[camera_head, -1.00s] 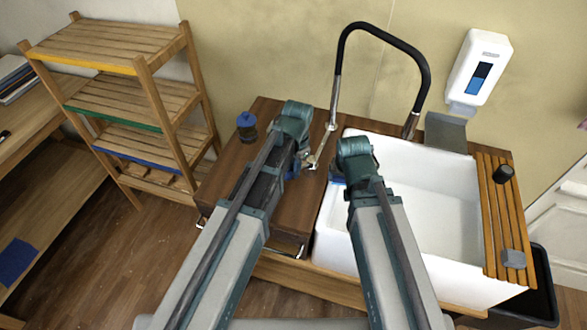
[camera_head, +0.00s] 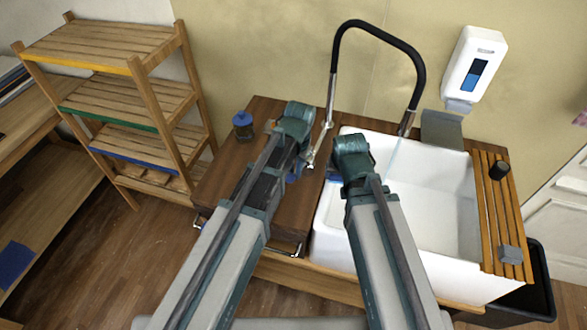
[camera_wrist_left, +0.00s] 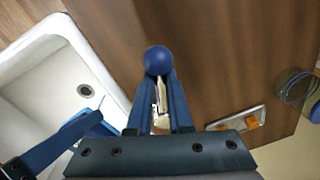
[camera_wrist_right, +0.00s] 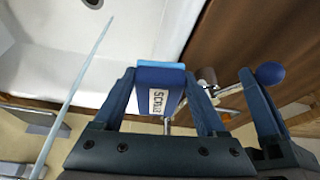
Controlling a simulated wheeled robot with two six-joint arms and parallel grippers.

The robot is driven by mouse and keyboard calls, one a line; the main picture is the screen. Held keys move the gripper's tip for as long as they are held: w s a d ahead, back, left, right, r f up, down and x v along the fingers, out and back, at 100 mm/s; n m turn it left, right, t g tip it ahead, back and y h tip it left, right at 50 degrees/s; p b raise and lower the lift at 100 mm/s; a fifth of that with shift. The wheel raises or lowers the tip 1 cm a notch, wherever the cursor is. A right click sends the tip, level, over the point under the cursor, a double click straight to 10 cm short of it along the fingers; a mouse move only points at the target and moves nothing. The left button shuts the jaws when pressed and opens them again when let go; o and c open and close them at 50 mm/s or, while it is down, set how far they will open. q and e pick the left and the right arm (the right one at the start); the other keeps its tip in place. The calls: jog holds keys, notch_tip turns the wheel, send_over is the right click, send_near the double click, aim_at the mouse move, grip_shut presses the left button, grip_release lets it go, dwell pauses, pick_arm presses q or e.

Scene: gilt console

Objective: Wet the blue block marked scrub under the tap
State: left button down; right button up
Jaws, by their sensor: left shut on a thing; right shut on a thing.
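The blue block (camera_wrist_right: 177,78) has a white label reading "SCRUB", seen turned in the right wrist view. My right gripper (camera_wrist_right: 165,100) is shut on it, over the left side of the sink (camera_head: 440,205). The tap (camera_head: 417,85) is a black arched hose. A thin water stream (camera_wrist_right: 78,90) falls from it; it also shows in the head view (camera_head: 394,160). The stream is apart from the block, to its left in the right wrist view. My left gripper (camera_wrist_left: 160,88) is shut on the tap's lever, below its round blue knob (camera_wrist_left: 158,60). In the head view both grips are mostly hidden by my arms.
A blue-lidded jar (camera_head: 243,126) stands on the wooden counter (camera_head: 225,175) to the left. A slatted board (camera_head: 500,215) with a black cup and grey block lies across the sink's right side. A dispenser (camera_head: 473,65) hangs on the wall. The sink's middle is clear.

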pick_arm(q)
jog(key=shift+s+a, duration=0.2)
jog(key=shift+s, duration=0.05)
jog(key=c, duration=1)
grip_release()
jog(key=shift+o, duration=0.9)
pick_arm(e)
jog(key=shift+a, duration=0.15)
pick_arm(q)
jog(key=shift+w, duration=0.1)
jog(key=shift+d+r+p, duration=0.1)
jog(key=shift+r+p, duration=0.65)
pick_arm(e)
jog(key=shift+r, duration=0.75)
pick_arm(q)
notch_tip(320, 180, up, 10)
jog(key=p, duration=1)
jog(key=shift+s+d+r, duration=0.25)
jog(key=shift+s, duration=0.05)
pick_arm(e)
notch_tip(320, 180, up, 11)
jog(key=shift+f, duration=0.2)
